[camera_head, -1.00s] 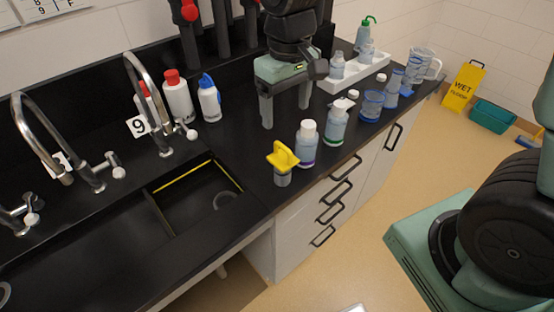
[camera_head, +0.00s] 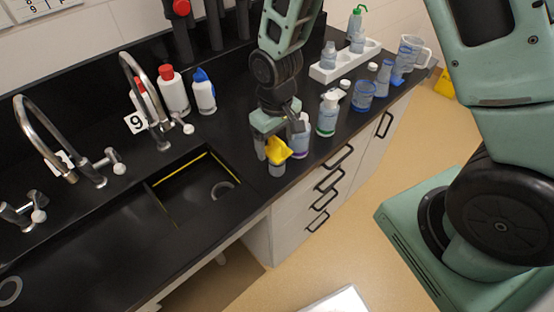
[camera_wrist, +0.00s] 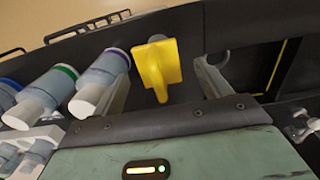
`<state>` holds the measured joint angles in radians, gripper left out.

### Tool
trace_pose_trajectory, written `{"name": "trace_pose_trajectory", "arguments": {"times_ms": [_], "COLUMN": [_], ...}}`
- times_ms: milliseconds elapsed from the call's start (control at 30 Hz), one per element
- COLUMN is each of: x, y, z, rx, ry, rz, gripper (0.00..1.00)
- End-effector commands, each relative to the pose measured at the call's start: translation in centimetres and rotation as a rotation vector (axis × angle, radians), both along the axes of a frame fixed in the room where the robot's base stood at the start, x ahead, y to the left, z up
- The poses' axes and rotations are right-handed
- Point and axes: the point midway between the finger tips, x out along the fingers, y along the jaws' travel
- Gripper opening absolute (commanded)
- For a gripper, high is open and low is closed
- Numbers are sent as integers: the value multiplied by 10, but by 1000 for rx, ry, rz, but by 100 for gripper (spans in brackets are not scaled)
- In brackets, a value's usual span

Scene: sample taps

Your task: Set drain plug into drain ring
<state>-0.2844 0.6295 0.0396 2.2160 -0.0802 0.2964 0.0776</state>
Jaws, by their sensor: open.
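The drain plug (camera_head: 277,153), with a yellow handle over a grey lower part, stands upright on the black counter right of the sink. It also shows in the wrist view (camera_wrist: 158,66), between the two fingers. My gripper (camera_head: 280,148) is open and low above the counter, its fingers on either side of the yellow handle. I cannot tell whether the fingers touch it. The drain ring (camera_head: 222,190) is a grey ring on the floor of the right-hand basin, left of the plug and lower than the counter. It is empty.
A purple-banded bottle (camera_wrist: 102,80) stands close beside my gripper. A green-banded bottle (camera_head: 327,113) and blue beaker (camera_head: 363,96) stand farther right. The sink's front edge, chrome taps (camera_head: 145,95) and a white rack (camera_head: 345,62) are nearby. Another ring (camera_head: 10,291) lies far left.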

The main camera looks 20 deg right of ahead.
Motion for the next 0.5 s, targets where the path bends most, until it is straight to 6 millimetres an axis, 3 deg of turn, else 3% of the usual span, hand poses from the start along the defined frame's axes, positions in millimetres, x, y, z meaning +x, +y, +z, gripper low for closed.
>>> {"name": "trace_pose_trajectory", "arguments": {"times_ms": [300,500], "x": [-1,-1], "y": [-2,-2], "z": [-35,-45], "rx": [-1,0], "ry": [4,1], "rz": [2,1], "gripper": [76,76]}}
